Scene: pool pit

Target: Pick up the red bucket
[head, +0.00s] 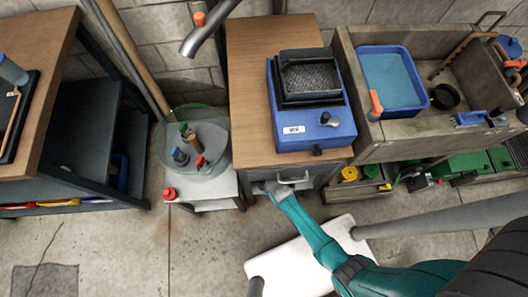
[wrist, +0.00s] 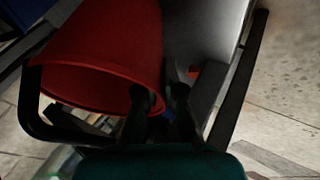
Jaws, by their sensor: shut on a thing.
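The red bucket (wrist: 110,50) fills the upper left of the wrist view, tilted in the picture, with its rim toward me. My gripper (wrist: 160,92) has its two dark fingers at the right end of the rim, one on each side of the bucket's wall as far as I can see. It is shut on the bucket there. In the head view my teal arm reaches to the front of the wooden-topped cabinet; my fingers and the bucket cannot be made out there.
A blue machine (head: 310,110) sits on the wooden-topped cabinet (head: 255,60). A low white stand (head: 215,190) with a clear round container (head: 190,150) is to its left. A stone sink (head: 400,130) is at right. A white panel (head: 300,262) lies below my arm. Floor is open at lower left.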

